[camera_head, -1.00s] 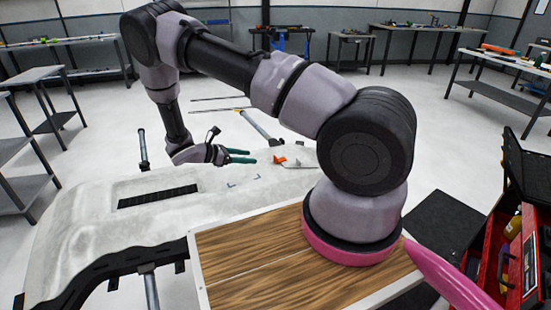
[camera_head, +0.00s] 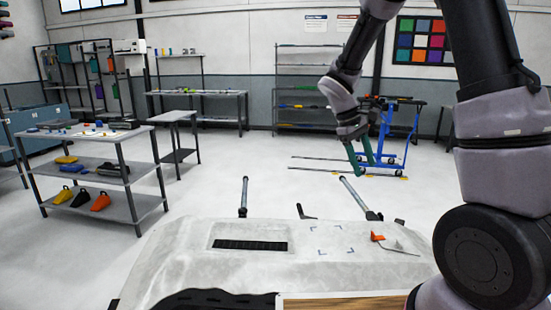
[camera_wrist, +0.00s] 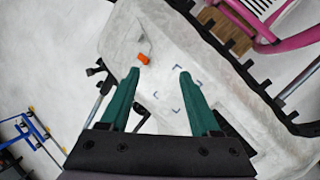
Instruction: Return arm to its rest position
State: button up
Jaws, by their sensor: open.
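My gripper (camera_head: 362,154) hangs above the far side of the grey bumper-like panel (camera_head: 190,262) in the head view, with its green fingers pointing down. In the wrist view my gripper (camera_wrist: 157,75) has its two green fingers spread apart with nothing between them. The panel (camera_wrist: 165,55) lies below it, clear of the fingers. An orange-handled tool (camera_head: 377,237) lies on the panel's right part; its orange end (camera_wrist: 143,59) also shows in the wrist view, near the left fingertip. Blue corner marks (camera_head: 322,252) are on the panel beside it.
A shelf table (camera_head: 93,137) with small items stands at the left. Support poles (camera_head: 244,197) rise behind the panel. A blue cart (camera_head: 400,140) stands farther back, behind my gripper in the picture. Open floor lies between the panel and the back shelves.

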jog(key=s+r+m+t+y, duration=0.6)
jog(key=s+r+m+t, duration=0.2)
jog(key=s+r, duration=1)
jog(key=r+m, duration=0.1)
jog(key=m, duration=0.1)
jog(key=shift+r+m, duration=0.25)
jog(key=shift+m, duration=0.15)
